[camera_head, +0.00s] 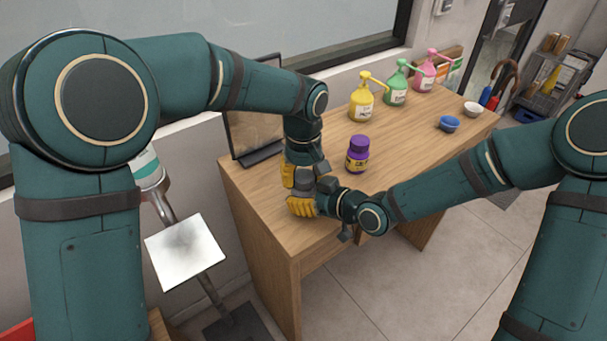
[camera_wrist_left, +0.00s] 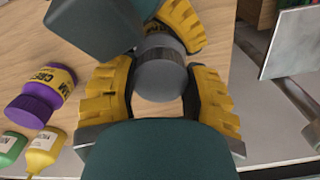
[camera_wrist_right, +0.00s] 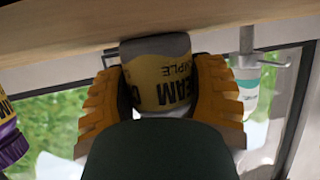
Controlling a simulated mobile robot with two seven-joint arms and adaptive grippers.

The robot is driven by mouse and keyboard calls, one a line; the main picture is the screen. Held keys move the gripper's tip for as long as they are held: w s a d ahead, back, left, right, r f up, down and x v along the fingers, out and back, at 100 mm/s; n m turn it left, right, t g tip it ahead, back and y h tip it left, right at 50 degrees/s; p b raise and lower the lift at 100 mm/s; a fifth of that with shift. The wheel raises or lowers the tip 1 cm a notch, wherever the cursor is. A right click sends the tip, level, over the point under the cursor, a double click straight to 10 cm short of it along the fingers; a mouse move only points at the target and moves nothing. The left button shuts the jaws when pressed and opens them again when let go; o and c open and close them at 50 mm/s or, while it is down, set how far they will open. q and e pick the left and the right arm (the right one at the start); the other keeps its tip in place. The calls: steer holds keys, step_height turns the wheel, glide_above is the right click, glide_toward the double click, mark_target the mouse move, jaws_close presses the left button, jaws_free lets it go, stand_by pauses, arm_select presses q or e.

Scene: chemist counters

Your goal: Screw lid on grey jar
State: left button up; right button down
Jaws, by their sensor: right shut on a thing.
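The grey jar (camera_wrist_right: 160,82), with a yellow cream label, sits between the yellow fingers of my right gripper (camera_wrist_right: 160,70), which is shut on it. The jar is mostly hidden in the head view, where my right gripper (camera_head: 303,200) is by the table's near left edge. In the left wrist view, a round grey lid (camera_wrist_left: 161,82) is at the jar's top, lined up with it; I cannot tell how tightly it is seated. My left gripper (camera_wrist_left: 160,68) has its fingers spread on both sides of the lid, with slight gaps. It points down from above in the head view (camera_head: 305,178).
A purple-lidded jar (camera_head: 357,155) stands on the wooden table (camera_head: 325,120) close to my grippers. Yellow (camera_head: 361,102), green (camera_head: 396,90) and pink (camera_head: 424,76) pump bottles stand along the back. A blue bowl (camera_head: 448,124) and a white bowl (camera_head: 473,109) are at the right.

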arm_select(q)
steer(key=c, duration=0.4)
steer(key=o, duration=1.3)
steer(key=shift+r, duration=2.25)
steer(key=o, duration=0.4)
